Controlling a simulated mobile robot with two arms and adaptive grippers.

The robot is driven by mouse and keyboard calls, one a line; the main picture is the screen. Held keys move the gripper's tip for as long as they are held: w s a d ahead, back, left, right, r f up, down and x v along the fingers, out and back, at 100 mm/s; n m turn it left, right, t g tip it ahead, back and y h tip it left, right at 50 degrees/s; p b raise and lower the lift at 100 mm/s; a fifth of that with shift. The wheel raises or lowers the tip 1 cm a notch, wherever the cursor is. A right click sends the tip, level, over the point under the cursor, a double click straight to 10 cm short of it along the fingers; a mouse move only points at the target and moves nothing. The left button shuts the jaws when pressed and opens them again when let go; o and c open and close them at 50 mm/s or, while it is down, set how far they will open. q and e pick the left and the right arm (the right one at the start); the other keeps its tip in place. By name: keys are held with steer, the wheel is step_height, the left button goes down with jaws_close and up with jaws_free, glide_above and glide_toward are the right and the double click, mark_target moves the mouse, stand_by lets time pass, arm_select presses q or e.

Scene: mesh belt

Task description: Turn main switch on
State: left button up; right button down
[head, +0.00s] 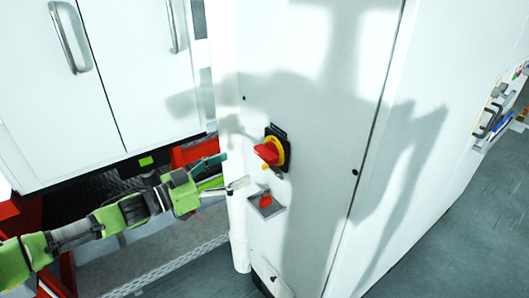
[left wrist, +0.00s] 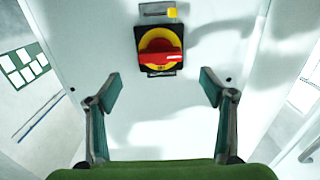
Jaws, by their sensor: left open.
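The main switch (head: 269,152) is a red rotary handle on a yellow disc with a black backing plate. It is mounted on the white cabinet front. In the left wrist view the switch (left wrist: 160,50) sits ahead, above the middle, with its red handle lying roughly crosswise. My left gripper (head: 230,173) is to the left of the switch, apart from it. In the left wrist view its two green-padded fingers (left wrist: 160,92) are spread wide with nothing between them. My right gripper is not in view.
A grey box with a red button (head: 265,201) sits on the white cabinet (head: 310,110) below the switch. A white vertical post (head: 236,220) stands near my left gripper. White doors with handles (head: 65,40) are at the upper left. Grey floor is open at right.

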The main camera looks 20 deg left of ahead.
mark_target(261, 155)
arm_select(q)
steer(key=p+x, duration=0.1)
steer(key=x, duration=0.4)
steer(key=p+x, duration=0.2)
steer(key=x, duration=0.2)
steer(key=shift+w+d+r, duration=0.2)
steer(key=shift+w+d, duration=0.05)
steer(key=shift+w, duration=0.05)
steer(key=shift+w+d+f, duration=0.15)
steer(key=shift+w+d, duration=0.25)
steer(key=shift+w, duration=0.15)
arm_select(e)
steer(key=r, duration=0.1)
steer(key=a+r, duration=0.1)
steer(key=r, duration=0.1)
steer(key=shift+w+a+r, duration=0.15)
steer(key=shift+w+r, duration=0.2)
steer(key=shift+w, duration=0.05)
arm_select(q)
steer(key=c, duration=1.1)
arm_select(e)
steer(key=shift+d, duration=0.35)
